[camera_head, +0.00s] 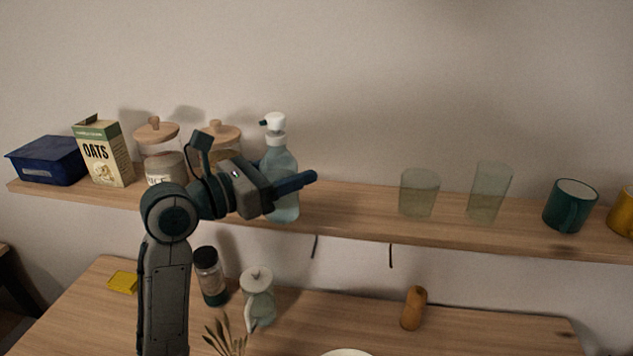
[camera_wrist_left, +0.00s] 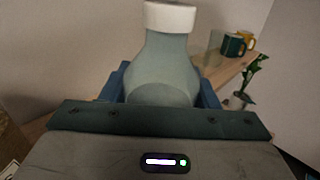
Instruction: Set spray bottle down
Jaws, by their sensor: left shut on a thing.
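The spray bottle (camera_head: 279,160) is pale blue-green with a white pump top, and stands upright at the wooden wall shelf (camera_head: 340,212). Its lower end shows at the height of the shelf board; I cannot tell whether it touches the board. My left gripper (camera_head: 290,186) is shut on the bottle's body from the front. In the left wrist view the bottle (camera_wrist_left: 162,70) sits between the two blue fingers (camera_wrist_left: 160,88), its white collar at the top edge. The bottle's lower part is hidden there. My right gripper is not in view.
Glass jars with wooden lids (camera_head: 160,148), an oats box (camera_head: 104,153) and a blue bin (camera_head: 47,160) stand left of the bottle. Clear glasses (camera_head: 419,192) and a green mug (camera_head: 570,206) stand right. Bare shelf lies between bottle and glasses. A table (camera_head: 350,312) is below.

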